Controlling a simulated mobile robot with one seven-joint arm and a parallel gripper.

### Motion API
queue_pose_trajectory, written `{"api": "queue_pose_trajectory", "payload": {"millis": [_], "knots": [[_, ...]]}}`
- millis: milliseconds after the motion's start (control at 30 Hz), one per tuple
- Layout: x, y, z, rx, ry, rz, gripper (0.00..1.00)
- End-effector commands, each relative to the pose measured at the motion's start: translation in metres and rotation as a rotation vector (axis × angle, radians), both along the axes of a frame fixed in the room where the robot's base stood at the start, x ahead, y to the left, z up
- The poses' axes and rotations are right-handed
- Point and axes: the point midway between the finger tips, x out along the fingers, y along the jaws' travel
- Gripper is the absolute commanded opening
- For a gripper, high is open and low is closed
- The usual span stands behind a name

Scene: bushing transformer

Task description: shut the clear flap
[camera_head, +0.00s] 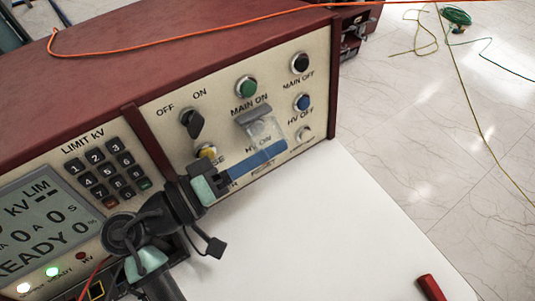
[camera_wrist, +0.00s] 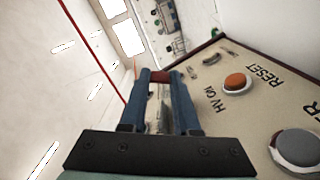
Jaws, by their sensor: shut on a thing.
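The clear flap (camera_head: 265,131) hangs from a grey hinge piece (camera_head: 253,114) on the cream control panel, above the HV ON label. My gripper (camera_head: 276,152) reaches in from the lower left, its blue fingers at the flap's lower end. In the wrist view, my gripper (camera_wrist: 160,78) is shut on the flap (camera_wrist: 158,108), which shows as a greyish see-through strip between the fingers. The orange-red HV ON button (camera_wrist: 236,82) shows uncovered to the right of the fingers. The flap's exact angle to the panel is hard to tell.
Near the flap are the green MAIN ON button (camera_head: 246,87), the blue HV OFF button (camera_head: 302,102), the black MAIN OFF button (camera_head: 301,63) and the OFF/ON knob (camera_head: 192,123). A white table top (camera_head: 330,220) lies in front, with a red object (camera_head: 431,288). An orange cable crosses the cabinet top.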

Motion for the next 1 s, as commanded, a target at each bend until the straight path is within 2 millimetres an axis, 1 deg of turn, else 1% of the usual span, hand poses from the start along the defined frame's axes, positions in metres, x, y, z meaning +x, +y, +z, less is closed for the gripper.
{"api": "queue_pose_trajectory", "payload": {"millis": [33, 200, 667, 700, 867, 1000], "knots": [[0.0002, 0.0008, -0.0033, 0.011, -0.013, 0.000, 0.00], [0.0008, 0.0013, -0.0039, 0.033, -0.044, 0.000, 0.00], [0.0011, 0.0015, -0.0034, 0.040, -0.053, 0.000, 0.00], [0.0010, 0.0015, -0.0033, 0.040, -0.053, 0.000, 0.31], [0.0010, 0.0014, -0.0033, 0.040, -0.053, 0.000, 0.60], [0.0011, 0.0011, -0.0034, 0.040, -0.053, 0.000, 0.60]]}}
